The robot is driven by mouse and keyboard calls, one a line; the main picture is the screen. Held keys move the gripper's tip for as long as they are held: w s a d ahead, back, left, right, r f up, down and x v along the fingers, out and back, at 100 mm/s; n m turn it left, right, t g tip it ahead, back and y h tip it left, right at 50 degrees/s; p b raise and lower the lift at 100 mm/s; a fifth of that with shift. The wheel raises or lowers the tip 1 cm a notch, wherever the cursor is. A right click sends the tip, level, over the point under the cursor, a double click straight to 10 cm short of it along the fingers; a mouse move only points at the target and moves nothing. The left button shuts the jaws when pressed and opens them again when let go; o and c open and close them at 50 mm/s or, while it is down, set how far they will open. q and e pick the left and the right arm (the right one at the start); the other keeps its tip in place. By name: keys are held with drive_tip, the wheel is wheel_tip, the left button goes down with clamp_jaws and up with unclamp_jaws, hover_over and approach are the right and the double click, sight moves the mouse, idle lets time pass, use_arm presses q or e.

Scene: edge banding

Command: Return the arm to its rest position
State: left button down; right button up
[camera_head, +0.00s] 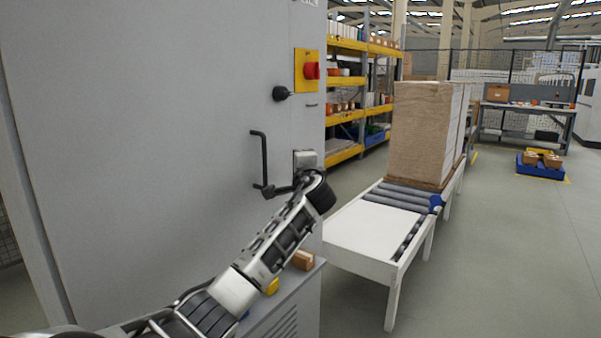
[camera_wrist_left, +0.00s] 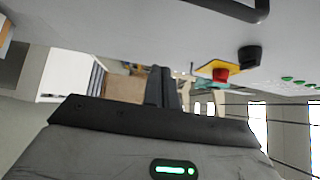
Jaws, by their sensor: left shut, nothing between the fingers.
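My left arm (camera_head: 262,250) comes in from the lower left in the head view and bends at a dark wrist joint. My left gripper (camera_head: 306,160) is at its far end, in front of the grey cabinet (camera_head: 150,130); its fingers are hard to make out there. In the left wrist view the two dark fingers (camera_wrist_left: 161,74) are together, with nothing between them. The black door handle (camera_head: 263,162) is just left of the gripper; its bar also shows at the top of the left wrist view (camera_wrist_left: 235,8), apart from the fingers. My right gripper is in neither view.
A red button on a yellow plate (camera_head: 307,71) and a black knob (camera_head: 281,93) sit on the cabinet above the gripper. A white roller conveyor (camera_head: 365,225) with wrapped stacks (camera_head: 422,135) stands at the right. A small brown box (camera_head: 303,260) lies on the ledge below. Open floor lies further right.

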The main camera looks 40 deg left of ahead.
use_arm(q)
drive_tip(key=shift+v, duration=2.2)
